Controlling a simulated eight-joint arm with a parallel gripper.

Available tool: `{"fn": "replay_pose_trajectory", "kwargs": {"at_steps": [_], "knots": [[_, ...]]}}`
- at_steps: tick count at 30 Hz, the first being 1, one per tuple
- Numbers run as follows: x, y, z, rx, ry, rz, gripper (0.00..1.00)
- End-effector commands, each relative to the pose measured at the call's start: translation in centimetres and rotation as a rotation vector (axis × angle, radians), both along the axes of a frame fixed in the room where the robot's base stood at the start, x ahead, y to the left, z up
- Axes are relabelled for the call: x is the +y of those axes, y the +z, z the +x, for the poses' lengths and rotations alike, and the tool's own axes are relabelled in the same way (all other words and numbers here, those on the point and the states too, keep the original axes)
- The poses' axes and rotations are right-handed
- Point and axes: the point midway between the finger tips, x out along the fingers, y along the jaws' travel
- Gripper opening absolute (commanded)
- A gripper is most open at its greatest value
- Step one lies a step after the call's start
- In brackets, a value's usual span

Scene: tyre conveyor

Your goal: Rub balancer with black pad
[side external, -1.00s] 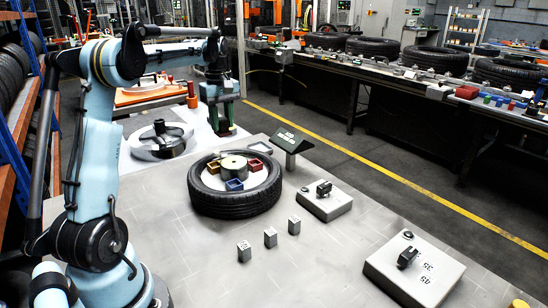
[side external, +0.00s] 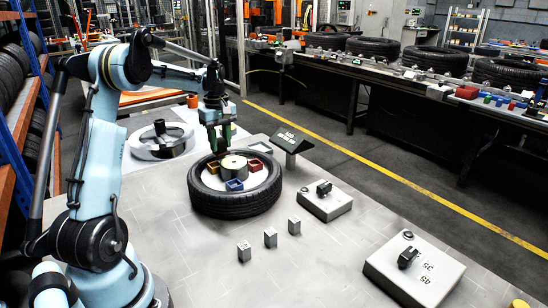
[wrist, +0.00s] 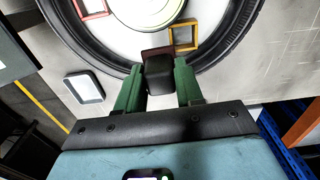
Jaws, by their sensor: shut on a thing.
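The balancer is probably the tyre assembly: a black tyre (side external: 235,207) lies flat with a white disc and a metal hub (side external: 234,166) in its middle. In the wrist view, the tyre (wrist: 85,48) and the pale hub (wrist: 145,8) fill the top. My gripper (side external: 220,138) is over the tyre's far rim. In the wrist view, my green-fingered gripper (wrist: 159,90) is shut on a dark block, which looks like the black pad (wrist: 158,74). A brownish strip shows at the block's far end; I cannot tell whether it belongs to it. Contact with the tyre is unclear.
Small yellow (wrist: 184,38), red (side external: 255,165) and blue (side external: 234,184) boxes surround the hub. A tilted display (side external: 292,139) stands behind the tyre. Weight blocks (side external: 270,237) and two switch boxes (side external: 325,205) stand right and in front.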

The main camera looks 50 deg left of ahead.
Motion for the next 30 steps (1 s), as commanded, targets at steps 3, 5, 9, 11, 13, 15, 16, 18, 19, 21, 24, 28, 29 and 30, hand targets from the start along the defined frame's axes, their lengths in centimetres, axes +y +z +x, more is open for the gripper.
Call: {"fn": "replay_pose_trajectory", "kwargs": {"at_steps": [3,5,9,11,13,15,16,18,19,21,24,28,29,30], "knots": [[0.5,-1.4,0.0,0.000,0.002,0.000,0.08],[1.1,-1.3,0.0,0.000,0.003,0.001,0.08],[2.4,-1.5,0.0,0.000,0.002,0.000,0.08],[2.9,-1.5,0.0,0.000,0.002,0.001,0.08],[3.6,-1.5,0.0,0.000,0.003,0.001,0.08],[4.2,-1.4,0.0,0.000,0.002,0.001,0.08],[4.5,-1.4,0.0,0.000,0.002,0.001,0.08],[5.1,-1.4,0.0,0.000,0.002,0.001,0.08],[5.4,-1.4,0.0,0.000,0.002,0.001,0.08],[6.0,-1.4,0.0,0.000,0.002,0.001,0.08],[6.9,-1.4,0.0,0.000,0.001,0.001,0.08],[6.1,-1.4,0.1,0.000,-0.002,0.001,0.08],[5.8,-1.4,0.1,0.000,-0.002,0.000,0.08],[5.4,-1.4,0.1,0.000,-0.001,0.000,0.08]]}}
